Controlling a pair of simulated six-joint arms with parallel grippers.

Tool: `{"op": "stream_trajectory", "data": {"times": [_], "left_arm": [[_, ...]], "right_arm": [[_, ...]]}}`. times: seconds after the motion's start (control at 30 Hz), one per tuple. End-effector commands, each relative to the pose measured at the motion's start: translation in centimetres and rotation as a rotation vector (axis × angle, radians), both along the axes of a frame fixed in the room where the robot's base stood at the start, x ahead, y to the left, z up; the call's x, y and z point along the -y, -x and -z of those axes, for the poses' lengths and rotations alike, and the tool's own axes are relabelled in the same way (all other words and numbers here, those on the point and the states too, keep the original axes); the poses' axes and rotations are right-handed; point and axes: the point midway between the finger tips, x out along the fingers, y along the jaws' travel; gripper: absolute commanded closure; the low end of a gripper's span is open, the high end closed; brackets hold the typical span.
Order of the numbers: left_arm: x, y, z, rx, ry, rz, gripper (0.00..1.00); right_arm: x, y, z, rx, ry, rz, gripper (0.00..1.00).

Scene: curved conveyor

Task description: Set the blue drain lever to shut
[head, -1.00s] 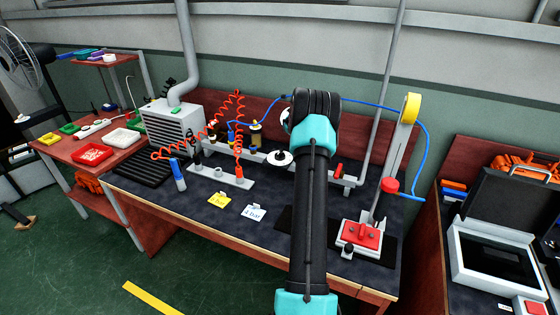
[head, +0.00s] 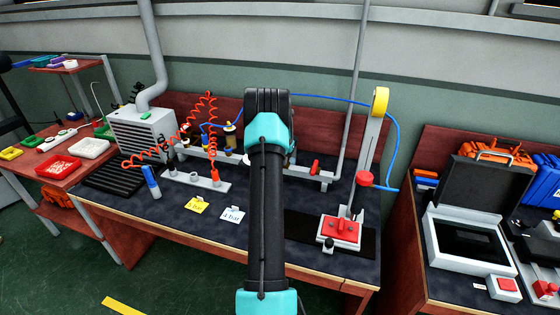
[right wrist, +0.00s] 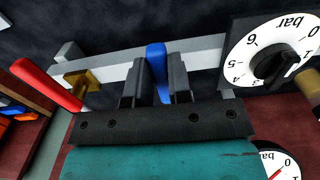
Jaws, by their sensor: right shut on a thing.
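The blue drain lever (right wrist: 157,72) stands between the two dark fingers of my right gripper (right wrist: 160,62) in the right wrist view. The gripper is shut on the lever, in front of a pale rail (right wrist: 205,47). In the head view my right arm reaches over the bench and hides the lever and the gripper's fingers. My left gripper is not in view.
In the right wrist view a pressure dial (right wrist: 285,40) sits right of the gripper, and a red lever (right wrist: 45,85) with a brass fitting (right wrist: 78,84) sits left. In the head view a red-topped press (head: 341,229) stands to the right on the bench.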

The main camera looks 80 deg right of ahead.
Motion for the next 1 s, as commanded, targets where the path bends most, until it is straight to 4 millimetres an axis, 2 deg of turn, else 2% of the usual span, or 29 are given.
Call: {"op": "stream_trajectory", "data": {"times": [0.03, 0.3, 0.67, 0.83, 1.0], "left_arm": [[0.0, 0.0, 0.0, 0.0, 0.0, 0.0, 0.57], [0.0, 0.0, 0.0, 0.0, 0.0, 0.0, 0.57], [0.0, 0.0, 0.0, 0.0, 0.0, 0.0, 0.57], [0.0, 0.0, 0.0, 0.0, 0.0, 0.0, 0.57], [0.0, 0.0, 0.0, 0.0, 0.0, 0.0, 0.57]], "right_arm": [[0.0, 0.0, 0.0, 0.001, 0.001, 0.002, 0.8], [0.0, 0.0, 0.0, 0.001, 0.001, 0.001, 0.55], [0.0, 0.0, -0.5, 0.001, 0.002, 0.0, 0.55], [0.1, 0.0, -2.4, 0.0, 0.003, 0.0, 0.55], [0.1, 0.0, -5.4, 0.0, 0.003, 0.0, 0.55]]}}
